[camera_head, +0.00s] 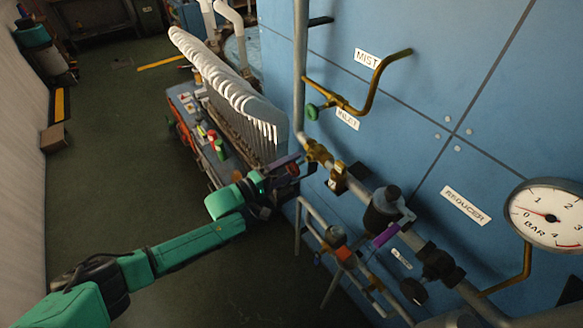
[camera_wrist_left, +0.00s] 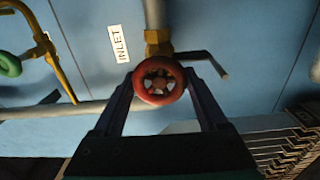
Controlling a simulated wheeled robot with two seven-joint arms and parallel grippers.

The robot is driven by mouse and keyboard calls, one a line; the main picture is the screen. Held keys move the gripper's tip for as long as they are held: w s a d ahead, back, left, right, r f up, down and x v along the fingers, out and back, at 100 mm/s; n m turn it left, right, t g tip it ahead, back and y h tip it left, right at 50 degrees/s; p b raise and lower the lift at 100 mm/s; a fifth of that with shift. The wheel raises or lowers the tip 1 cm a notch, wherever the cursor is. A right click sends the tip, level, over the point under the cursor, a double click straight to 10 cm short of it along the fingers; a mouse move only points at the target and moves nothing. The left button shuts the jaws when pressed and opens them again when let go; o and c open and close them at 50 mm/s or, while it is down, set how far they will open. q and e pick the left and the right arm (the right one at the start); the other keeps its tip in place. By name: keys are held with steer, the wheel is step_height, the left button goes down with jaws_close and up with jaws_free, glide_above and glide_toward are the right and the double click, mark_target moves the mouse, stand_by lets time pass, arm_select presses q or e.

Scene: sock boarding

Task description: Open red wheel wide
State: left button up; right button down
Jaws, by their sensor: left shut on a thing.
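The red wheel (camera_wrist_left: 159,80) is a small round handwheel with spokes, on a brass valve of the pipe by the INLET label. In the left wrist view it sits between the two fingers of my left gripper (camera_wrist_left: 160,92), which is shut on its rim. In the head view my left gripper (camera_head: 284,172) reaches the pipe from the left. There the wheel is mostly hidden by the gripper. The brass valve body (camera_head: 318,153) shows just right of the gripper. My right gripper is not in view.
A green handwheel (camera_head: 313,112) sits on a brass branch above. A purple lever (camera_head: 386,235) and a pressure gauge (camera_head: 548,214) are to the right. A rack of white sock boards (camera_head: 225,85) stands behind my left arm. Lower pipework (camera_head: 340,248) lies close below.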

arm_select(q)
steer(key=shift+f+n+b, duration=0.25)
steer(key=shift+n+b, duration=0.05)
steer(key=shift+n, duration=1)
steer(key=o, duration=1.3)
steer(key=shift+r, duration=0.1)
steer(key=b+v, duration=0.2)
steer(key=v, duration=1.2)
steer(key=shift+s+a+r+b, duration=0.1)
steer(key=shift+s+a+b, duration=0.1)
steer(key=shift+s+b, duration=0.1)
steer(key=shift+w, duration=0.1)
